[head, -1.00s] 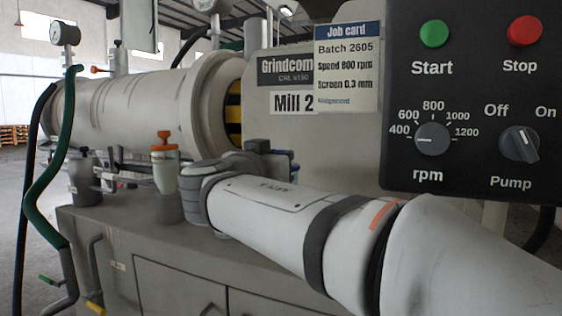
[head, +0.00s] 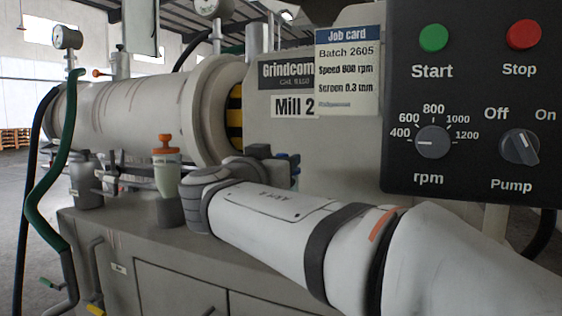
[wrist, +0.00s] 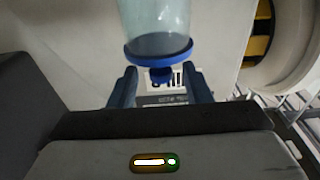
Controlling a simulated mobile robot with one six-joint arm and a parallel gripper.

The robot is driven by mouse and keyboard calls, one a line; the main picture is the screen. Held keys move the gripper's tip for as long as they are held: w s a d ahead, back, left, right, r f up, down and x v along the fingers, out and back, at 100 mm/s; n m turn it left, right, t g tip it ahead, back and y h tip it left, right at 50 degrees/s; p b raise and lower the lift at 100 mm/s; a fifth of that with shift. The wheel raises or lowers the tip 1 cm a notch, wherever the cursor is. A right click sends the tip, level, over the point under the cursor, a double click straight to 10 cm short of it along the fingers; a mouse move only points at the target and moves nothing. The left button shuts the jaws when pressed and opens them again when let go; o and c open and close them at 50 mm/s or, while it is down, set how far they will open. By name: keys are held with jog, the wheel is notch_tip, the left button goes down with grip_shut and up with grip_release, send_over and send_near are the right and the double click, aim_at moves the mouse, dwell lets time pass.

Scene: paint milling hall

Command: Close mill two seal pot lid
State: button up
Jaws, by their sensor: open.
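In the wrist view, which looks turned upside down, a clear pot (wrist: 155,22) has a blue rim or lid (wrist: 158,52) with a small blue knob (wrist: 161,75). My gripper (wrist: 162,90) is open, with one dark finger on each side of the knob. I cannot tell whether the fingers touch it or whether the lid is fully seated. In the head view my gripper (head: 270,162) is a dark shape behind my wrist, and the blue-rimmed pot does not show there. A pale green pot with an orange cap (head: 166,150) stands left of my wrist.
The Mill 2 label (head: 293,105) and job card (head: 347,75) are on the mill housing. A control panel (head: 475,100) with buttons and knobs is close at right. The grey mill barrel (head: 130,108) lies behind. A green hose (head: 50,180) hangs at left.

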jog(key=p+v, duration=0.1)
jog(key=v, duration=0.6)
jog(key=shift+s+a, duration=0.2)
jog(key=shift+s, duration=0.15)
